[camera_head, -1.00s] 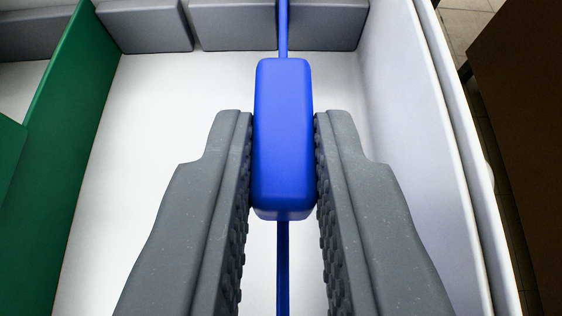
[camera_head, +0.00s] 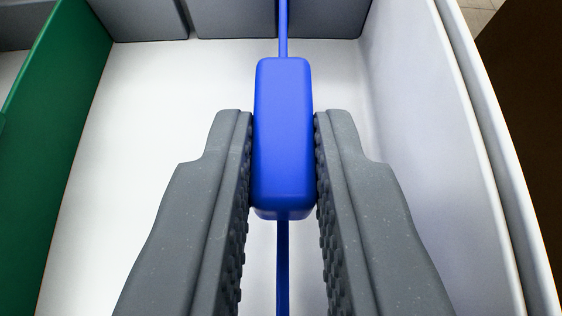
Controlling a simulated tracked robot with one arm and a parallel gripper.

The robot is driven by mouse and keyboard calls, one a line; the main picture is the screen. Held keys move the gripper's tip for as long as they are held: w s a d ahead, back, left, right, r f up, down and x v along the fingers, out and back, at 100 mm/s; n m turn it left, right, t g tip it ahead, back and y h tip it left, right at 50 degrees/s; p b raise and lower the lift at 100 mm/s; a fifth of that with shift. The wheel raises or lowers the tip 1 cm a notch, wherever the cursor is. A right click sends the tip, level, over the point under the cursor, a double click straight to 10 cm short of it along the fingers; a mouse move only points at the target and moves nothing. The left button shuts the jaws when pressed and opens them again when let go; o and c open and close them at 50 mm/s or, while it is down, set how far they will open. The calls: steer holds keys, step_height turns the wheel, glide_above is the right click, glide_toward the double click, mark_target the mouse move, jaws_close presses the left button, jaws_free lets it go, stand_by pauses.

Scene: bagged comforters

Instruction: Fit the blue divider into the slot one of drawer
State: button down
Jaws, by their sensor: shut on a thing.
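My gripper (camera_head: 283,160) is shut on the block-shaped handle of the blue divider (camera_head: 283,135), one finger on each side. The divider's thin edge runs away from me above the handle and toward me below it, so I see it nearly edge-on from above. It is over the white drawer (camera_head: 150,150), between a green divider on the left and the drawer's right wall. The divider's far end is in front of the grey blocks at the back, near a gap between two of them. Whether its lower edge touches the drawer floor is hidden.
The green divider (camera_head: 60,130) stands upright on the left. Grey slotted blocks (camera_head: 240,18) line the drawer's far side. The drawer's white right wall (camera_head: 425,130) is close on the right. A dark brown surface (camera_head: 530,110) lies outside it. The floor between the walls is bare.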

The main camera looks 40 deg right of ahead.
steer(key=shift+f, duration=0.5)
steer(key=c, duration=0.7)
jaws_free()
steer(key=shift+o, duration=0.2)
steer(key=shift+r, duration=0.1)
steer(key=shift+s+a+r+p, duration=0.45)
steer(key=shift+s+r+p, duration=0.2)
steer(key=shift+p, duration=0.25)
steer(key=shift+s+a+r+p, duration=0.4)
steer(key=shift+s+r+p, duration=0.1)
steer(key=shift+r+p, duration=0.4)
steer(key=shift+s+a+r+p, duration=0.45)
steer(key=shift+s+r+p, duration=0.15)
steer(key=shift+p, duration=0.35)
steer(key=shift+s, duration=0.1)
steer(key=p+v, duration=0.2)
steer(key=v, duration=1.1)
steer(key=shift+s+a, duration=0.25)
steer(key=shift+s, duration=0.05)
